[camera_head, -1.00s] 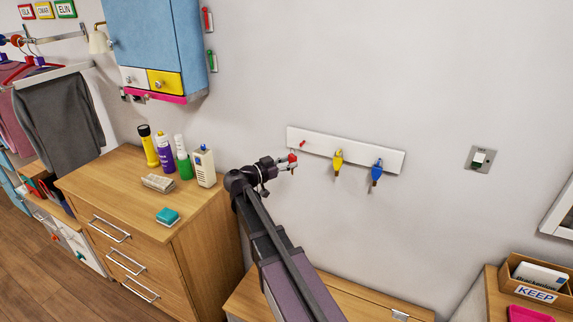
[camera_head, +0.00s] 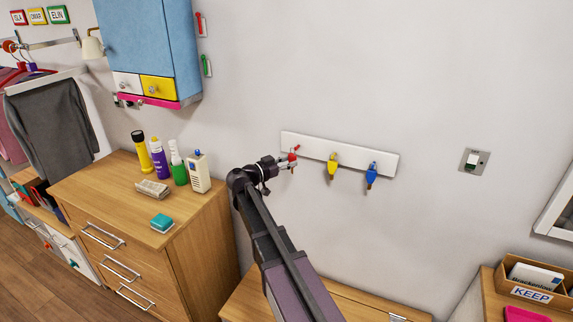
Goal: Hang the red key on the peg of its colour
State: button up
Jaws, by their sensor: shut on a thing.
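My gripper (camera_head: 286,163) is shut on the red key (camera_head: 292,157), at the left end of the white peg board (camera_head: 362,165) on the wall. The red peg (camera_head: 297,147) shows just above and beside the red key. I cannot tell whether the key touches the peg. A yellow key (camera_head: 333,161) hangs in the middle of the board and a blue key (camera_head: 371,172) hangs towards its right end. The lower part of the red key is small and partly hidden by my gripper.
A wooden drawer unit (camera_head: 130,215) with bottles, a torch (camera_head: 141,151) and a teal block (camera_head: 162,222) stands left of my arm. A blue cabinet (camera_head: 150,40) hangs above it. A wooden bench lies below the board. The wall right of the board is clear up to a switch (camera_head: 473,161).

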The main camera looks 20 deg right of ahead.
aim_at(302, 156)
jog(key=shift+w+d+f, duration=0.15)
jog(key=shift+w+d, duration=0.65)
jog(key=shift+d, duration=0.05)
jog(key=shift+w+d+f+b, duration=0.3)
jog(key=shift+w+d+b, duration=0.1)
jog(key=shift+w+b, duration=0.05)
jog(key=shift+d, duration=0.1)
jog(key=o, duration=1.1)
jog(key=shift+c, duration=0.2)
jog(key=v, duration=1.2)
jog(key=shift+w, duration=0.1)
